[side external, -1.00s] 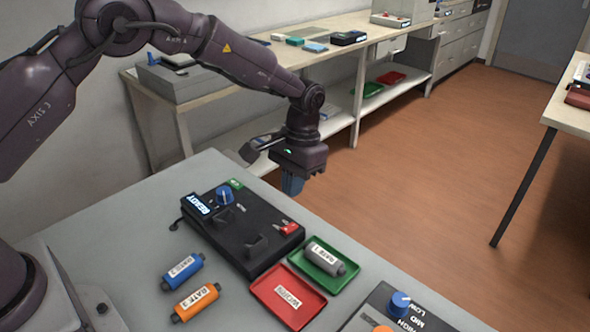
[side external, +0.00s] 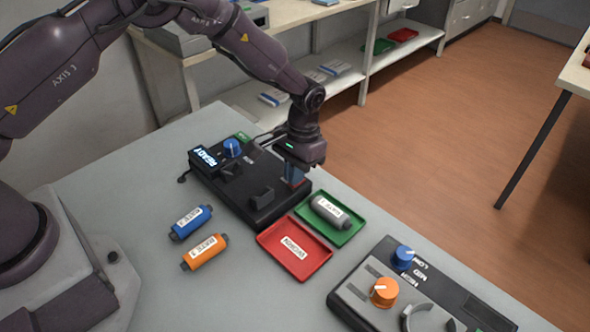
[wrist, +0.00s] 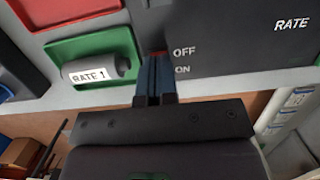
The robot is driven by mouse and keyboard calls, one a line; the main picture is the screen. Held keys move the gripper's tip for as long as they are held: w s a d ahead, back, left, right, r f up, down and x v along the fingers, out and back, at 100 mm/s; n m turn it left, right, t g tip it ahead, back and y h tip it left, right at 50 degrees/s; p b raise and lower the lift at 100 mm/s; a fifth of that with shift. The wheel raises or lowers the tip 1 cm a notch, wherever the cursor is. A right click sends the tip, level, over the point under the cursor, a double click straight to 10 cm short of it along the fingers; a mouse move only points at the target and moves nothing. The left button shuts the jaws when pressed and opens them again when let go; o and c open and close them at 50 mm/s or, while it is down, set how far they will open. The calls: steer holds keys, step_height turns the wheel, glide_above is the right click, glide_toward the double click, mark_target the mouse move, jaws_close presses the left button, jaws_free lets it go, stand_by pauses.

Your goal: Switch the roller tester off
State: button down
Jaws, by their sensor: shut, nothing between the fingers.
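The roller tester (side external: 232,191) is a black box on the grey table with a lit READY display (side external: 203,158), a blue knob (side external: 232,148) and a cradle on top. Its red switch (wrist: 158,53) shows just past my fingertips in the wrist view, beside the OFF and ON labels. My gripper (side external: 295,182) is shut and empty, pointing down at the switch end of the tester. In the wrist view my blue fingers (wrist: 156,65) are together, over or against the switch; contact is unclear. In the side view the fingers hide the switch.
A grey RATE 1 roller (side external: 331,211) lies in a green tray (side external: 345,237) close to my gripper. A red tray (side external: 300,270), a blue roller (side external: 190,222), an orange roller (side external: 205,252) and another device with knobs (side external: 365,300) stand nearby.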

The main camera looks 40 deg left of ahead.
steer(key=shift+s+f+t, duration=0.45)
steer(key=shift+f+t, duration=0.1)
steer(key=shift+t, duration=0.55)
steer(key=shift+s+f, duration=0.2)
stand_by(0.6)
steer(key=shift+w+r, duration=0.2)
steer(key=shift+w, duration=0.75)
step_height(320, 180, up, 15)
stand_by(0.3)
